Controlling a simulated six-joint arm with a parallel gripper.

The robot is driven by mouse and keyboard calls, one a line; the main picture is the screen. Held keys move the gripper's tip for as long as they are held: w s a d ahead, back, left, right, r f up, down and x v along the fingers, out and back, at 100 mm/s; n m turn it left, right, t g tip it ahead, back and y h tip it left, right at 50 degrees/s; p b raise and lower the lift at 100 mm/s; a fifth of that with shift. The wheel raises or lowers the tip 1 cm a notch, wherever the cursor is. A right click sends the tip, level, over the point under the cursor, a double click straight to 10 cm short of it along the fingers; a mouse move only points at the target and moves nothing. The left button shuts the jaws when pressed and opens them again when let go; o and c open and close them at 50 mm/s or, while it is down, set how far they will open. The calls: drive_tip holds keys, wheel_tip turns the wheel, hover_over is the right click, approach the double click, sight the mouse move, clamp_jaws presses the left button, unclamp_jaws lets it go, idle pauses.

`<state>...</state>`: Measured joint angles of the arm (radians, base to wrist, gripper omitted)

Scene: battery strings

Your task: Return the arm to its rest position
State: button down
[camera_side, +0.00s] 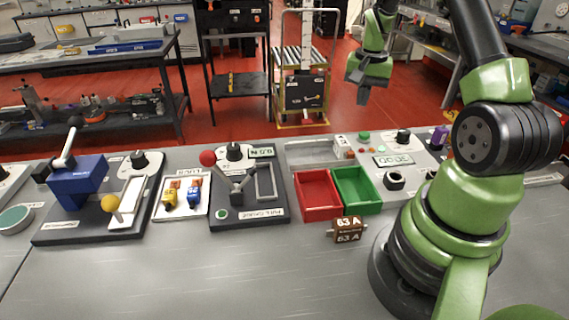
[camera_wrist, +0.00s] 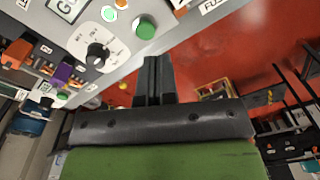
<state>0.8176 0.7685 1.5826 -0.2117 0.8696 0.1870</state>
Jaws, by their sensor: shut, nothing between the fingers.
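My gripper (camera_side: 364,93) is in the upper middle of the side view, pointing down and raised well above the bench, beyond its far edge in the picture. Its dark fingers are shut together with nothing between them. In the wrist view the closed fingers (camera_wrist: 154,82) stand in the middle, with the red floor behind them. My green and black arm fills the right of the side view and rises out of the top of the picture.
The grey bench (camera_side: 190,280) holds a red bin (camera_side: 318,212), a green bin (camera_side: 357,211), a brown 63 A block (camera_side: 348,229), a lever press (camera_side: 85,182) and a pull gauge panel (camera_side: 247,217). The front of the bench is mostly clear.

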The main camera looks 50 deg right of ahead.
drive_tip(key=a+r+n+t, duration=0.3)
drive_tip(key=a+r+n, duration=0.2)
drive_tip(key=a+r, duration=1.15)
drive_tip(key=s+a+r+n+t+y, duration=0.2)
drive_tip(key=s+a+n, duration=0.3)
drive_tip(key=s+a, duration=0.5)
drive_tip(key=a+t, duration=0.1)
drive_tip(key=a, duration=0.1)
drive_tip(key=shift+s+a+t, duration=0.3)
drive_tip(key=shift+s+a, duration=0.1)
